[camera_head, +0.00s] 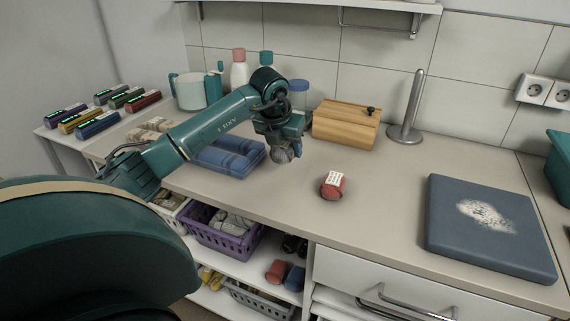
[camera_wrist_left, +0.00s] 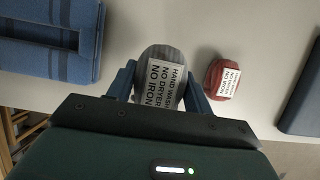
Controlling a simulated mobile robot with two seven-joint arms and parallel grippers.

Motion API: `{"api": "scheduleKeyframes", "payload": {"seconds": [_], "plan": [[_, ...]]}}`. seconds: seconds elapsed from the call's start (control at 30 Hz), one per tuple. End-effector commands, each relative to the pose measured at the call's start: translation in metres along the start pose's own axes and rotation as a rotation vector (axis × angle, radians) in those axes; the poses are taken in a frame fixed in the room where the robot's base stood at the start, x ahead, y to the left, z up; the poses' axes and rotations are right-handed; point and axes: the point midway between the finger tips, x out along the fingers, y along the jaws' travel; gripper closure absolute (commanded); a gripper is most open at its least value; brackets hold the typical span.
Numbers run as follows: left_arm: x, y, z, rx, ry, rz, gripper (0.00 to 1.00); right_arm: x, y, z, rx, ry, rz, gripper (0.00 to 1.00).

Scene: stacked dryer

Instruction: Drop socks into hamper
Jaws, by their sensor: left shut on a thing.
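My left gripper (camera_head: 283,142) is above the counter and shut on a grey rolled sock (camera_head: 285,154). In the left wrist view the grey sock (camera_wrist_left: 158,57) sits between the two fingers, with a white hand-wash label facing the camera. A red rolled sock (camera_head: 333,186) with a white label lies on the counter to the right of the gripper; it also shows in the left wrist view (camera_wrist_left: 221,76). I cannot tell which container is the hamper. A purple basket (camera_head: 211,240) with light cloth in it stands on the shelf below. My right gripper is not in view.
Folded blue cloth (camera_head: 232,155) lies left of the gripper. A wooden box (camera_head: 346,125), a metal stand (camera_head: 406,131) and bottles (camera_head: 239,72) stand at the back. A blue board (camera_head: 490,250) lies at right. A teal bin (camera_head: 560,165) is at the right edge. Counter around the red sock is clear.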

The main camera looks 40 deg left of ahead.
Motion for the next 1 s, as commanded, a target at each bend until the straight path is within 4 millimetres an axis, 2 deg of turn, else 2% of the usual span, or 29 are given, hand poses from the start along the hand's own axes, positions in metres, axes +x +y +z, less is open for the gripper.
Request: {"api": "scheduleKeyframes", "payload": {"seconds": [0.1,0.2,0.8,0.9,1.0], "plan": [[-0.014,0.0,0.006,0.0,-0.002,0.0,0.72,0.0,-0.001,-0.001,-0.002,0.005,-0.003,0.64],[-0.02,0.0,0.008,0.0,0.0,0.0,0.72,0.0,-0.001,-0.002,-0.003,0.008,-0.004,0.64],[-0.021,-0.001,0.008,0.006,0.001,-0.002,0.72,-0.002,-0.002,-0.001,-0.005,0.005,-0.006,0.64],[-0.019,-0.006,0.005,0.058,0.004,-0.024,0.72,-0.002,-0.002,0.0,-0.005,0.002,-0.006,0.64],[-0.018,-0.02,-0.003,0.188,0.003,-0.078,0.72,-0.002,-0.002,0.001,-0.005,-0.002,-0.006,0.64]]}}
